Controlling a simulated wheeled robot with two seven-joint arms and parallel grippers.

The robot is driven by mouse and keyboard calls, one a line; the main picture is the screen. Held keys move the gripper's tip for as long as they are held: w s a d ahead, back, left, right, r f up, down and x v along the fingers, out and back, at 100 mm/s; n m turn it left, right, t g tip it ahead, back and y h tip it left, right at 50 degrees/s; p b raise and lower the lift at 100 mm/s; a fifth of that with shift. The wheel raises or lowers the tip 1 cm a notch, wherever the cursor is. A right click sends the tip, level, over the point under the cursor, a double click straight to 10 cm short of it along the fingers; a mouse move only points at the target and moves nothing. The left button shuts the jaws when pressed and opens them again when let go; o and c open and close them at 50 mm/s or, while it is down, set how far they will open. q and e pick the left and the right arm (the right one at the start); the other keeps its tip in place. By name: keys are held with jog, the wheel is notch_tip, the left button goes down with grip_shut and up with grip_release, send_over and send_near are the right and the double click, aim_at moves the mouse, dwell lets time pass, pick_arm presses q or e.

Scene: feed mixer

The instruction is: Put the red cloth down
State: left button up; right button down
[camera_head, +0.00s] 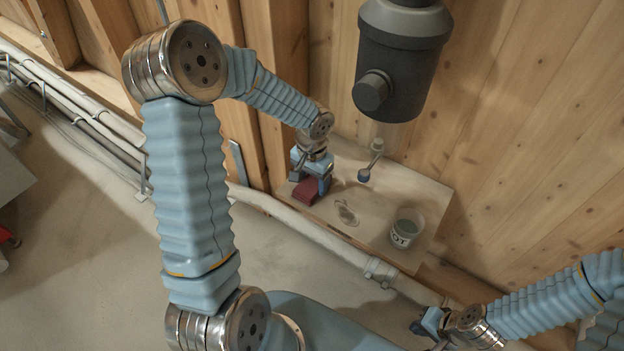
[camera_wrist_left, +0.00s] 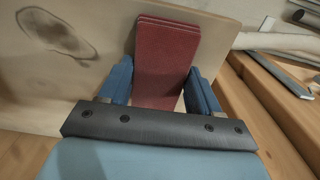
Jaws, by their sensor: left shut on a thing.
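The folded red cloth (camera_head: 305,192) is at the left end of the wooden shelf (camera_head: 408,187) in the head view. My left gripper (camera_head: 311,177) is shut on it from above, and the cloth also shows between the two blue fingers in the left wrist view (camera_wrist_left: 167,55). The cloth is at or just above the shelf surface; I cannot tell whether it touches. My right gripper (camera_head: 428,325) is low at the right of the head view, away from the shelf, and its finger opening is unclear.
A dark stain (camera_head: 347,213) marks the shelf right of the cloth. A labelled cup (camera_head: 405,229) stands at the shelf's right front. A small blue-tipped tool (camera_head: 370,163) is near the back, below a dark grey machine (camera_head: 399,60). Pipes (camera_head: 300,232) run along the shelf's front.

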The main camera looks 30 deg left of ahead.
aim_at(312, 182)
pick_arm(q)
jog(key=o, duration=0.9)
jog(key=shift+f, duration=0.1)
notch_tip(312, 182, up, 12)
jog(key=shift+r+p, duration=0.2)
jog(key=shift+p, duration=0.5)
